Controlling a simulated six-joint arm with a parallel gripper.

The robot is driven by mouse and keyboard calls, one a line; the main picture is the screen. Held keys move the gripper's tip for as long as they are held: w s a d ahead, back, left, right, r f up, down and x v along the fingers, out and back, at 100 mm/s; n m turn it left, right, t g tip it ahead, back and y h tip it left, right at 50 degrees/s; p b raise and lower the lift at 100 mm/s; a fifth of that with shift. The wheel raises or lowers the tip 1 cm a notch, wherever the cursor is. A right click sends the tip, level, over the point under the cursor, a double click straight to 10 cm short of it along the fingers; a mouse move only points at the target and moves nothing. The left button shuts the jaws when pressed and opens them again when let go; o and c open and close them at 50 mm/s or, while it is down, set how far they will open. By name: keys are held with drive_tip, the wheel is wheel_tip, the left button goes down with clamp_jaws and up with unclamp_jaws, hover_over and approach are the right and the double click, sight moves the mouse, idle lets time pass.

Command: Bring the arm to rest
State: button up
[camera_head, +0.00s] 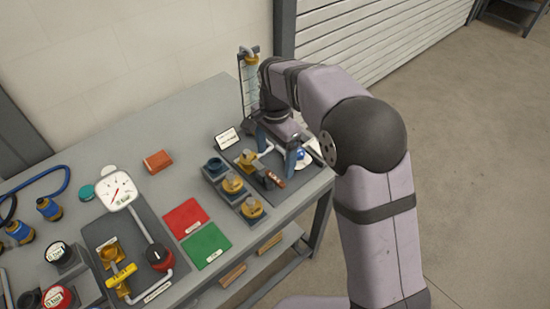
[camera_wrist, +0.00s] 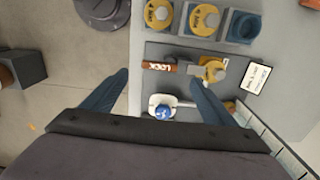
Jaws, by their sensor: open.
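My gripper (camera_head: 277,149) is over the far right end of the bench (camera_head: 312,187), with its blue fingers spread apart. In the wrist view my gripper (camera_wrist: 163,88) is open, and nothing is between the fingertips in its grasp. A blue ball-shaped part on a white base (camera_wrist: 163,112) shows between the fingers. The same tag (camera_head: 273,180) shows in the head view beside the gripper. Whether the fingers touch anything is unclear.
A holder row with yellow discs (camera_head: 233,184) stands left of the gripper. A small white sign (camera_head: 227,138) and a clear vertical tube (camera_head: 250,85) stand close by. Red (camera_head: 187,217) and green (camera_head: 206,245) mats lie mid-bench. A gauge (camera_head: 118,191) stands further left.

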idle(0.3)
drive_tip(key=shift+n, duration=0.5)
drive_tip(key=n, duration=0.1)
drive_tip(key=w+n, duration=0.1)
drive_tip(key=shift+a+n+t, duration=0.25)
drive_tip(key=shift+n+t, duration=0.05)
drive_tip(key=shift+w+f+n, duration=0.2)
drive_tip(key=shift+w+n, duration=0.05)
drive_tip(key=shift+n, duration=0.55)
drive_tip(key=s+d+f+n+g, duration=0.1)
drive_tip(key=s+d+f+n, duration=0.25)
drive_tip(key=s, duration=0.25)
drive_tip(key=s+d+f+n+g, duration=0.1)
drive_tip(key=s+d+f+n, duration=0.1)
drive_tip(key=s+f+n, duration=0.3)
drive_tip(key=s+d+r+m, duration=0.25)
drive_tip(key=s+d, duration=0.75)
drive_tip(key=s, duration=0.5)
drive_tip(key=shift+w+d+r+m+t, duration=0.35)
drive_tip(key=shift+w+d+r+m, duration=0.15)
drive_tip(key=shift+w+d+r, duration=0.25)
drive_tip(key=shift+w+d+r+m+t, duration=0.4)
drive_tip(key=shift+w+d+m, duration=0.1)
drive_tip(key=shift+d, duration=0.35)
